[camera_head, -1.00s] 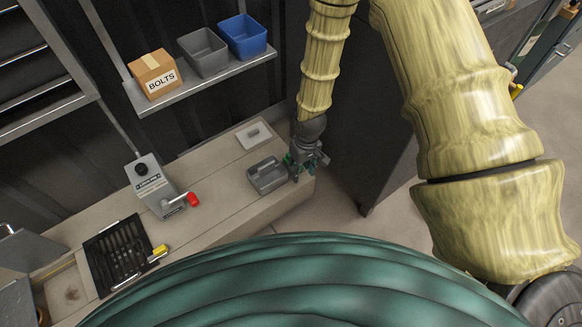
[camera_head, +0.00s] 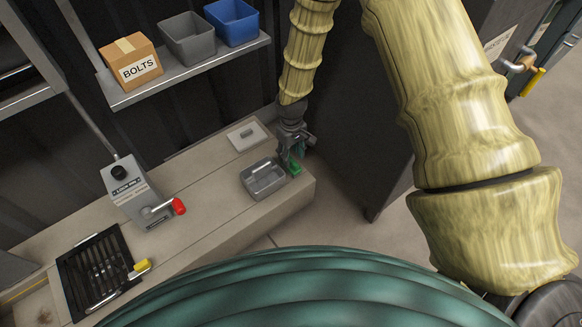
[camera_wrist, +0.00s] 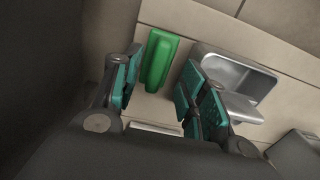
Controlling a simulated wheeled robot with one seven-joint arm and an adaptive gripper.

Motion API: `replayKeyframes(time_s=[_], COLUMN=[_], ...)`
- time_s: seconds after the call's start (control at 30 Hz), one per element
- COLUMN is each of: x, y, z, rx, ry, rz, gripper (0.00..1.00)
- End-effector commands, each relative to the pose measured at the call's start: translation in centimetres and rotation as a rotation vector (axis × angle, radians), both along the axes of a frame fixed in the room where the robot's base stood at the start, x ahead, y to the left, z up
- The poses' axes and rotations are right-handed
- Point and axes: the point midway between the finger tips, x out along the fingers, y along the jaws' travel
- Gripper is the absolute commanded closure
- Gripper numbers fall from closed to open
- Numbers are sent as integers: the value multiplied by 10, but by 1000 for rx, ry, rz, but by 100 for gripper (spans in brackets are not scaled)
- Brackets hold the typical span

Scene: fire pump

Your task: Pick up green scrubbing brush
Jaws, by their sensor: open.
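The green scrubbing brush (camera_wrist: 159,60) lies on the beige bench top in the wrist view, beside a small grey metal tray (camera_wrist: 236,72). In the head view a little of the brush (camera_head: 296,168) shows under my gripper (camera_head: 290,155), near the bench's right end. My gripper also shows in the wrist view (camera_wrist: 154,88), with its teal-padded fingers spread apart. The brush appears between and beyond the fingers, nearer the left one. The right finger is close to the tray's edge. I cannot tell the height of the fingertips above the bench.
The grey tray (camera_head: 264,180) stands just left of my gripper. A pale lidded plate (camera_head: 247,136) lies behind it. A lever box with a red knob (camera_head: 178,206) and a black grate (camera_head: 97,270) stand further left. A shelf (camera_head: 190,78) with bins is above.

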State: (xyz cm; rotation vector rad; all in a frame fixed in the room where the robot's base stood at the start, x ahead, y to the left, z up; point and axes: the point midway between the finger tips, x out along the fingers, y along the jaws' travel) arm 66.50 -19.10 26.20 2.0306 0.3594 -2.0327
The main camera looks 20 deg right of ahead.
Motion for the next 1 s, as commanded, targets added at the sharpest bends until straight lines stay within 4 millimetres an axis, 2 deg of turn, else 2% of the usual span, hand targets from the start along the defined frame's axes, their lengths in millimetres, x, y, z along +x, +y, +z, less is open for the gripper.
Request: replayKeyframes(time_s=[0.03, 0.27, 0.7, 1.0], x=[0, 1, 6, 6], y=[0, -2, -1, -1], z=[-8, -17, -61, -62], rx=[0, 0, -1, -1], ry=[-1, -1, -1, -1], rz=[0, -1, 0, -1], gripper=[57, 57, 57, 59])
